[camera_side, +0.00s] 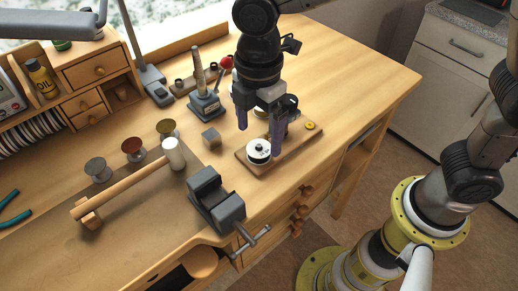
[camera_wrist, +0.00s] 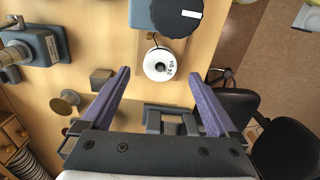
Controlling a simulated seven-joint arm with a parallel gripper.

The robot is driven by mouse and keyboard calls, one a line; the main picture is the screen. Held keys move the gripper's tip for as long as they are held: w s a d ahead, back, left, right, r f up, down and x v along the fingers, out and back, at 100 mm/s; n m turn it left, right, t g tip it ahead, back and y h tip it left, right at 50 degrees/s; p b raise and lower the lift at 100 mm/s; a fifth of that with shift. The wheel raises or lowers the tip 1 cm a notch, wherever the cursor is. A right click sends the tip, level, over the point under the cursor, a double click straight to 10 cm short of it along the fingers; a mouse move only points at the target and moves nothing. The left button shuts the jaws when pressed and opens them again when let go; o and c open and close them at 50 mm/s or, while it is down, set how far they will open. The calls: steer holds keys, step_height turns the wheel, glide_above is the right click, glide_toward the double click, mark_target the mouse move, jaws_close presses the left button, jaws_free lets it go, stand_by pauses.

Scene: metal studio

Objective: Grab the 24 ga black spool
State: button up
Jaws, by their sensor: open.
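The 24 ga spool (camera_side: 258,152) has a white top face with a dark centre and a black band around its side. It stands upright on a wooden board (camera_side: 292,143) near the bench's front edge. In the wrist view the spool appears between and slightly beyond the fingertips (camera_wrist: 160,73). I cannot tell the exact height of the fingertips above the board.
A grey vise (camera_side: 217,202) stands at the bench edge, left of the board. A small metal cube (camera_side: 211,138) and a post on a grey base (camera_side: 206,104) are close by. A device with a black knob (camera_wrist: 177,15) sits beside the spool. Grey, copper and brass spools stand farther left.

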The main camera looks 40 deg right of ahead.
mark_target(259, 144)
step_height(259, 144, down, 4)
steer(key=shift+f, duration=0.1)
steer(key=shift+c, duration=0.3)
steer(key=c, duration=1.4)
